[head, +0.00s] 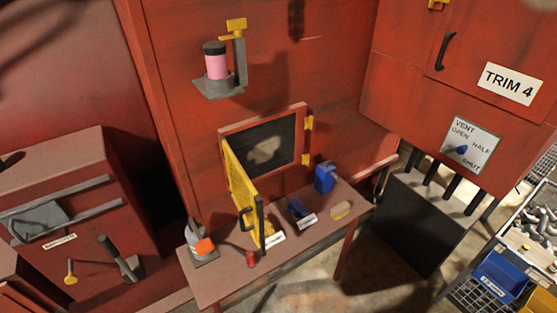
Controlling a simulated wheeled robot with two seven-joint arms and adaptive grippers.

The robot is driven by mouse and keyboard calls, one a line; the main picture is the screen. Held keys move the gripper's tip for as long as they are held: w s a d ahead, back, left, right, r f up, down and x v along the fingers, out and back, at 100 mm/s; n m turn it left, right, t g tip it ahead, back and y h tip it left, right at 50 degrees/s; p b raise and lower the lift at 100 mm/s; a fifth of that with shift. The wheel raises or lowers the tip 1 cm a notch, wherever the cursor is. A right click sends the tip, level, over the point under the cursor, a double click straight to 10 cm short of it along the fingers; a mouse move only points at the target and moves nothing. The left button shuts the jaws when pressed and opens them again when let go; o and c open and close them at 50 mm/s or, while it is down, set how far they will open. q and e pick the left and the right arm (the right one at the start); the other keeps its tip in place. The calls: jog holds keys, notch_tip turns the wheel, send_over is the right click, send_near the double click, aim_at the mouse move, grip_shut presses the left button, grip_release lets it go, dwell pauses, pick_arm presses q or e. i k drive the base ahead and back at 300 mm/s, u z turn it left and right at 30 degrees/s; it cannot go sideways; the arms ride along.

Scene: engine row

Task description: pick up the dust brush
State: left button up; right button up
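I cannot pick out the dust brush for certain. A small pale tan block-like object (341,210) lies at the right end of the brown-red table (222,283) and may be a brush, but it is too small to tell. A small red object (251,259) lies near the table's front edge, beside the open yellow door. Neither of my grippers is in view.
An orange item (204,246) sits at the left. Blue bins (503,273) stand at far right.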

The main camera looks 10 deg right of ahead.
aim_at(342, 209)
jog(key=k, duration=0.45)
jog(key=z, duration=0.65)
jog(key=i, duration=1.7)
jog(key=u, duration=0.6)
